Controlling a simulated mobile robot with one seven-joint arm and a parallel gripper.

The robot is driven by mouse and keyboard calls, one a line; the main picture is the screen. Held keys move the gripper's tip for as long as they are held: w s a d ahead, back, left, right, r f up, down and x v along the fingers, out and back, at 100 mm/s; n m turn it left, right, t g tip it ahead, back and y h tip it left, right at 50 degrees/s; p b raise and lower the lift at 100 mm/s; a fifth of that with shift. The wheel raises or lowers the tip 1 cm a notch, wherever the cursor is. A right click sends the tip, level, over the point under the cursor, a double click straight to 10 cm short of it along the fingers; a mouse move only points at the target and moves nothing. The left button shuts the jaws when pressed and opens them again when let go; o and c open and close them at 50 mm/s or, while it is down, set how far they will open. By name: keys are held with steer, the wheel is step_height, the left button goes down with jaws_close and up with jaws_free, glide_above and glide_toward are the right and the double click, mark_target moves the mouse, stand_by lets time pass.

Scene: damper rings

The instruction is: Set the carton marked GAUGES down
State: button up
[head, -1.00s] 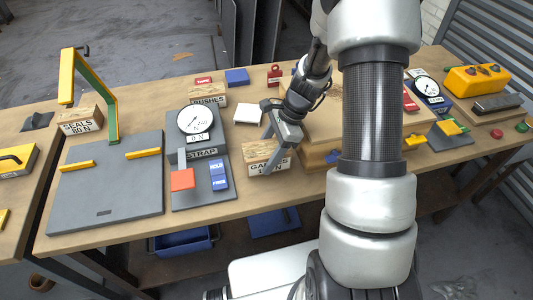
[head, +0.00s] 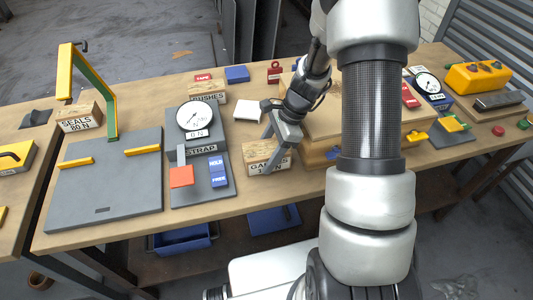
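The carton marked GAUGES (head: 256,165) is a small wood-toned block with a white label, near the front edge of the workbench (head: 240,205). It looks upright. My gripper (head: 273,150) points down over it, one finger in front of the labelled face and the other at its back edge. The front finger covers part of the label. The gripper appears shut on the carton. Whether the carton's underside touches the bench is hard to tell.
A gauge stand marked STRAP (head: 200,150) with a red block stands left of the carton. A white pad (head: 248,111) lies behind it. A wooden box (head: 315,152) is close on its right. A narrow bare bench strip runs in front.

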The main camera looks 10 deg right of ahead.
steer(key=o, duration=0.5)
steer(key=p+v, duration=0.2)
steer(key=v, duration=1.5)
steer(key=shift+d+r, duration=0.15)
steer(key=shift+r, duration=0.1)
jaws_close()
stand_by(0.8)
steer(key=s+a+r+n+t+h+p, duration=0.2)
steer(key=s+a+r+n+p, duration=0.1)
steer(key=s+r+n, duration=0.6)
steer(key=s+a+r+n+t+h+p, duration=0.2)
steer(key=s+r+n, duration=0.7)
steer(key=r, duration=0.5)
steer(key=a+t+p, duration=0.1)
steer(key=a+p, duration=0.1)
steer(key=p, duration=0.1)
steer(key=shift+s+t+h+p, duration=0.2)
steer(key=shift+t+h+p, duration=0.1)
steer(key=shift+h+p, duration=0.1)
